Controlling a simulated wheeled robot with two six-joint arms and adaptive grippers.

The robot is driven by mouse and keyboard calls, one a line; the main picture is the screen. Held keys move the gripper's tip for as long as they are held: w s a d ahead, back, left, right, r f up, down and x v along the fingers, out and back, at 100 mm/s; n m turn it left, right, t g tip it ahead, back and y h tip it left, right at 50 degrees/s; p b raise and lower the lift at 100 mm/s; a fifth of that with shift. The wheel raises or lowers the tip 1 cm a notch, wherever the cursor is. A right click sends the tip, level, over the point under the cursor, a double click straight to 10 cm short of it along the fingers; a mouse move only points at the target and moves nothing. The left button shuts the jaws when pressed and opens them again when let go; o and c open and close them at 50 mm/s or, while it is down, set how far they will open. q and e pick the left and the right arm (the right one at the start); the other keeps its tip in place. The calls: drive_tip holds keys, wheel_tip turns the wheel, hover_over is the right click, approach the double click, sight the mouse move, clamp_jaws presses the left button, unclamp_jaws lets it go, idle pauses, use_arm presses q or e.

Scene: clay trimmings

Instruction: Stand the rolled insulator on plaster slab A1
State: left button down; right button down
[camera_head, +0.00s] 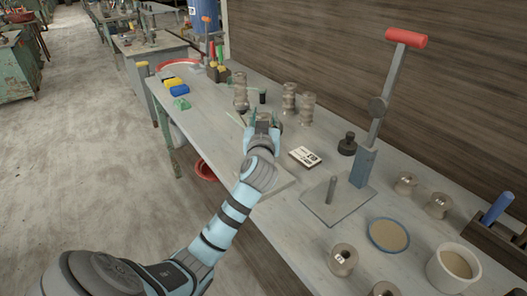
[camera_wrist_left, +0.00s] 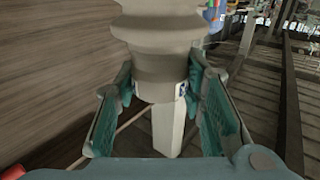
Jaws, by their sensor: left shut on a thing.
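My left gripper (camera_head: 263,118) reaches over the table's front part. In the left wrist view, its two teal-padded fingers (camera_wrist_left: 160,100) are shut on a grey ribbed insulator (camera_wrist_left: 165,50), around its smooth lower band. A small printed mark shows on that band. In the head view my gripper mostly hides the held insulator. A pale flat slab (camera_head: 283,183) lies by the front edge, beside my forearm and partly covered by it; I cannot read any A1 mark on it. My right gripper is out of view.
Ribbed insulators stand behind my gripper, at left (camera_head: 240,95) and right (camera_head: 307,108). A printed card (camera_head: 304,156) lies to its right. A lever press with a red handle (camera_head: 406,38), short spools (camera_head: 342,259), a round dish (camera_head: 388,234) and a cup (camera_head: 452,268) fill the right side.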

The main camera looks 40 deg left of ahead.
use_arm(q)
wheel_tip(320, 180, down, 8)
drive_tip(key=shift+f+b, duration=0.15)
drive_tip(key=shift+b, duration=0.75)
drive_tip(key=c, duration=1.1)
unclamp_jaws()
drive_tip(key=shift+o, duration=0.3)
drive_tip(key=shift+s, duration=0.1)
drive_tip(key=v, duration=1.2)
